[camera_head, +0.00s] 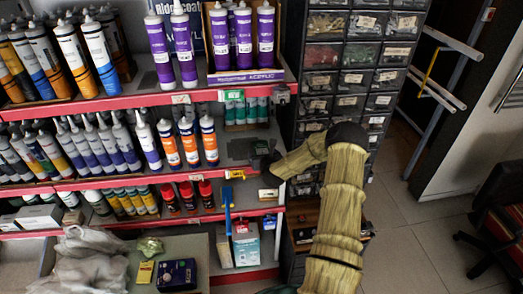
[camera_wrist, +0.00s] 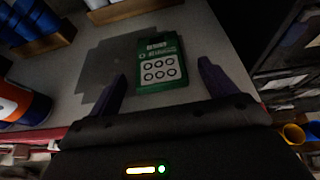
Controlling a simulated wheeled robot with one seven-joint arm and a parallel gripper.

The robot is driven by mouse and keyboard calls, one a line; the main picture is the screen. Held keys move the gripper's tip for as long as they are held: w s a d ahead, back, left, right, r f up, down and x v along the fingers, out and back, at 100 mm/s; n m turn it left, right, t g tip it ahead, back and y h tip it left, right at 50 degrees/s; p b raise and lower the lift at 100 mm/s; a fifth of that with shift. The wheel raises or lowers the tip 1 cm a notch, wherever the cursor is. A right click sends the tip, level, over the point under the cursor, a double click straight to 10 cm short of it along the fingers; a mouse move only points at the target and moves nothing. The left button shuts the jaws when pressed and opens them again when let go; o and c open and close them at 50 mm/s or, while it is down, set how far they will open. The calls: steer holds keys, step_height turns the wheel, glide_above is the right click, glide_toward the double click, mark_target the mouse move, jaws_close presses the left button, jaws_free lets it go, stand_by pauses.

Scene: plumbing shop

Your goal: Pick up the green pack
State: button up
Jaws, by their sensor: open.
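The green pack (camera_wrist: 162,66) lies on a grey shelf board in the wrist view, with a pale panel of several dark rings on its face. My gripper (camera_wrist: 162,70) is open, with one dark finger to the left of the pack and one to the right. The pack lies between the fingertips in the picture, with a gap on each side; I see no contact. In the head view my gripper (camera_head: 258,152) reaches into the shelf bay at its right end. I cannot make out the pack there.
Orange-and-white tubes (camera_head: 189,142) stand left of my gripper on the same shelf. A red shelf edge (camera_head: 140,182) runs along the front. A dark drawer cabinet (camera_head: 340,75) stands close on the right.

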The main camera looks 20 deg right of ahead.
steer(key=shift+c, duration=0.2)
steer(key=c, duration=1)
steer(key=shift+r, duration=0.15)
step_height(320, 180, up, 10)
steer(key=b, duration=0.4)
steer(key=shift+b, duration=0.3)
